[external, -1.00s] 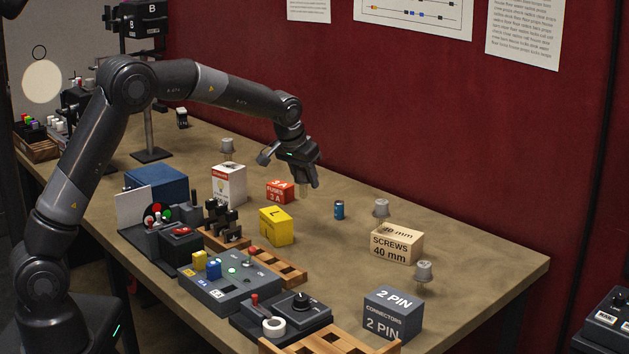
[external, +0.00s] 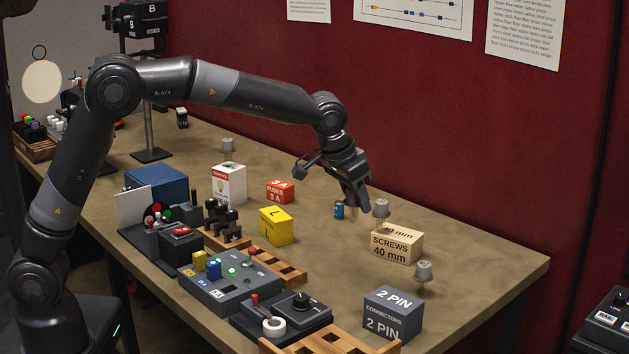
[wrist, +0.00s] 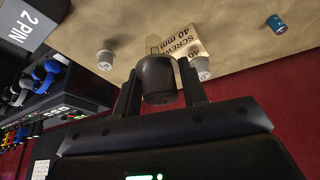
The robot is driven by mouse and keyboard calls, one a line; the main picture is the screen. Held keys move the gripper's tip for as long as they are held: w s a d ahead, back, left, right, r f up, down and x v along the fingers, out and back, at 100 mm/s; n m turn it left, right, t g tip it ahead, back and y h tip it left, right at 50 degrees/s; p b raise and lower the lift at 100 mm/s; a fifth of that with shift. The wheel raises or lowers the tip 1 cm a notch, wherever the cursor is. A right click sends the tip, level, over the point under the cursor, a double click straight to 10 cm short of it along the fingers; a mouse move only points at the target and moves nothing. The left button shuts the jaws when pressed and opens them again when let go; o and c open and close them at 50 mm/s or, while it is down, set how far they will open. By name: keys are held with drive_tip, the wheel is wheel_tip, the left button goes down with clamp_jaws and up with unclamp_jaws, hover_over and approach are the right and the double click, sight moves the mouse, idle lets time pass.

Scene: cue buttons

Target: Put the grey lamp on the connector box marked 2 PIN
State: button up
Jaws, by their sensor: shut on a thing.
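My gripper (external: 353,207) is shut on a lamp, seen in the wrist view as a dark grey round cap (wrist: 157,80) with a pale, clear part (wrist: 152,44) beyond it. It hangs above the table, left of the SCREWS 40 mm box. The grey connector box marked 2 PIN (external: 392,314) stands at the table's front right, with its top clear; it also shows at the wrist view's top left corner (wrist: 25,25). Another grey lamp (external: 424,271) stands just behind that box, apart from it in the wrist view (wrist: 105,58).
Another grey lamp (external: 381,208) is at the back of the SCREWS box (external: 397,246); contact is unclear. A blue can (external: 339,210) stands near the gripper. A yellow box (external: 276,226), red fuse box (external: 280,191) and control panels (external: 230,284) lie left. A further lamp (external: 227,146) stands farther back.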

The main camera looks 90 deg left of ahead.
drive_tip(key=w+d+r+m+h, duration=0.1)
drive_tip(key=w+d+r+m, duration=0.15)
drive_tip(key=d, duration=1.15)
drive_tip(key=w+d+r+m+h, duration=0.1)
drive_tip(key=d+r+m, duration=0.15)
drive_tip(key=d, duration=1.25)
drive_tip(key=t, duration=0.1)
hover_over(398, 299)
wheel_tip(398, 299, down, 8)
drive_tip(key=shift+a+f, duration=0.1)
drive_tip(key=shift+f, duration=1.7)
drive_tip(key=shift+f, duration=0.1)
drive_tip(key=o, duration=1)
